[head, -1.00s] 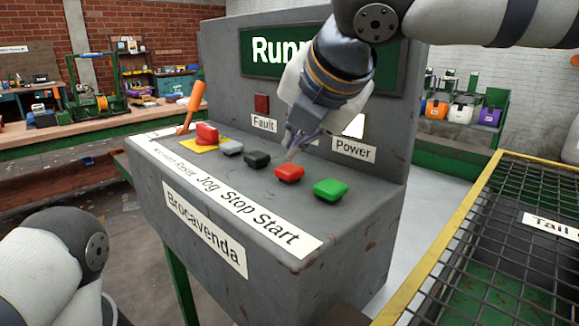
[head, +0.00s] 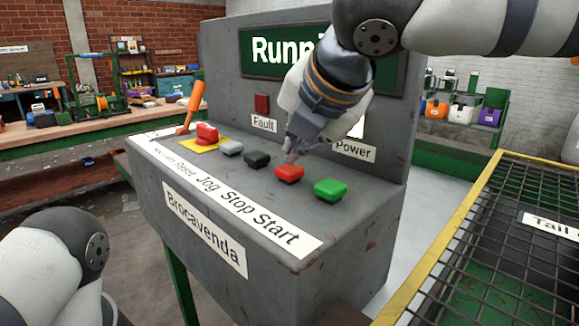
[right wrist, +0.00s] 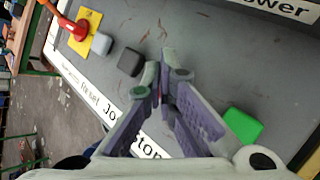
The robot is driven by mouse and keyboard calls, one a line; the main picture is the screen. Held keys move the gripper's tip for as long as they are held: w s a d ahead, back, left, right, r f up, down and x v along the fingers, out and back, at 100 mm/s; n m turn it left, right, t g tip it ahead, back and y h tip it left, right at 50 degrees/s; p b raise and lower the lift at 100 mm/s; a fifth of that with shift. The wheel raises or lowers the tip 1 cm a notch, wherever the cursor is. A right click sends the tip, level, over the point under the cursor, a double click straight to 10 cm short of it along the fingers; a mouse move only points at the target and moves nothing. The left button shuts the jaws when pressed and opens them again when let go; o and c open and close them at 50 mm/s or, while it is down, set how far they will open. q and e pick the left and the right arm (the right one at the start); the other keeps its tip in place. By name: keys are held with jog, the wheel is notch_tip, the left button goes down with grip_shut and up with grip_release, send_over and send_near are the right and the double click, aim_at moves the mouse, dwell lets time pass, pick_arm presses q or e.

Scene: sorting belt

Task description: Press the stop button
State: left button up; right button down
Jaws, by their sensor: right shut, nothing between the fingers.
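The stop button is a red block-shaped cap (head: 289,173) on the grey console (head: 350,225), above the printed word "Stop" (head: 238,206) on the label strip. My right gripper (head: 293,157) is shut and empty, pointing down with its fingertips at the back edge of the red cap. I cannot tell whether they touch it. In the right wrist view the shut fingers (right wrist: 163,82) hide the red cap. My left gripper is out of view; only part of my left arm shows at lower left.
A green start button (head: 330,190) is right of the red cap; a black button (head: 257,160) and a grey one (head: 231,148) are left. Farther left are a red button on a yellow plate (head: 206,145) and an orange-handled lever (head: 196,97). A mesh guard (head: 480,255) stands at right.

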aim_at(295, 167)
jog(key=shift+f, duration=0.6)
dwell(0.7)
jog(key=shift+r, duration=1)
jog(key=shift+r, duration=2.55)
